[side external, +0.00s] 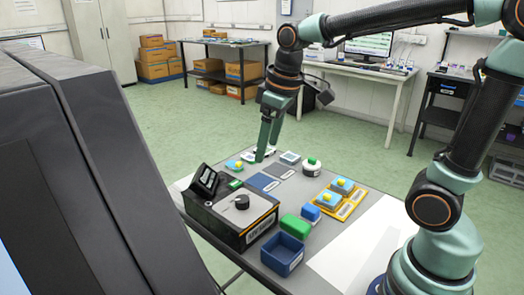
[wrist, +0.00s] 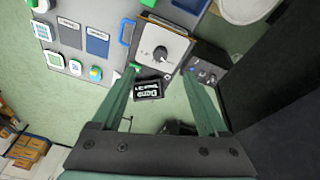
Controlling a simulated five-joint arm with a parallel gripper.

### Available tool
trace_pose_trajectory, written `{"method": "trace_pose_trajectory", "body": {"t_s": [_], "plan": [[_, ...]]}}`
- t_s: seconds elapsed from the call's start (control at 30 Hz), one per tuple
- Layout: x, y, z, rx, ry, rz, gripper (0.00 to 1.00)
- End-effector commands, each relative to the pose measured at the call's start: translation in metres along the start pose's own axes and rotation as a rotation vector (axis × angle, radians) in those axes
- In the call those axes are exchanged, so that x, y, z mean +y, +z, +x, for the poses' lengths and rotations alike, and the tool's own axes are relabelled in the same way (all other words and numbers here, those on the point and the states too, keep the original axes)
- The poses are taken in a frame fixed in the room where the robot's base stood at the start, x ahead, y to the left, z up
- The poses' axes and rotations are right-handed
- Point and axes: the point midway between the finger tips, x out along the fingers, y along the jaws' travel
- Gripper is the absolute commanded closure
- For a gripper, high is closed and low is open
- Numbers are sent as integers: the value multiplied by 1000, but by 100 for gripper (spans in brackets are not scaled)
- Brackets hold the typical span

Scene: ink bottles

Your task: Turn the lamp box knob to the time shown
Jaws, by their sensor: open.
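The lamp box (side external: 228,222) is a black box with a light top plate, at the table's near-left in the side view. Its dark round knob (side external: 241,202) stands on the plate; the wrist view shows the knob (wrist: 160,55) with a pointer and small marks too tiny to read. A black sign (side external: 204,181) with white lettering stands at the box's far-left end; it shows as a dark panel (wrist: 148,90) in the wrist view, its time not legible. My gripper (side external: 265,152) is open and empty, above the table beyond the box, apart from the knob. Its fingers (wrist: 160,75) frame the sign in the wrist view.
A yellow tray (side external: 354,203) holds blue-and-yellow items. Blue and grey mats (side external: 263,182) and small items lie behind the box.

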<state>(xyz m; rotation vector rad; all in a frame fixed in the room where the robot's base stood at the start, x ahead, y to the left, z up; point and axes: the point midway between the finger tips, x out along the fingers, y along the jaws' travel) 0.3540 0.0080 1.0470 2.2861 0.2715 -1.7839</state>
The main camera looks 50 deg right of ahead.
Motion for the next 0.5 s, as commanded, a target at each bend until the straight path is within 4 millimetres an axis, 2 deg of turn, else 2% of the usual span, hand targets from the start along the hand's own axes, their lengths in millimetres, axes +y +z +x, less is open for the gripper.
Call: {"method": "trace_pose_trajectory", "body": {"t_s": [0.2,0.4,0.5], "plan": [[5,-36,32,-133,-51,-162,24],[6,-54,57,-205,-89,-262,24],[6,-58,63,-221,-98,-284,24]]}}
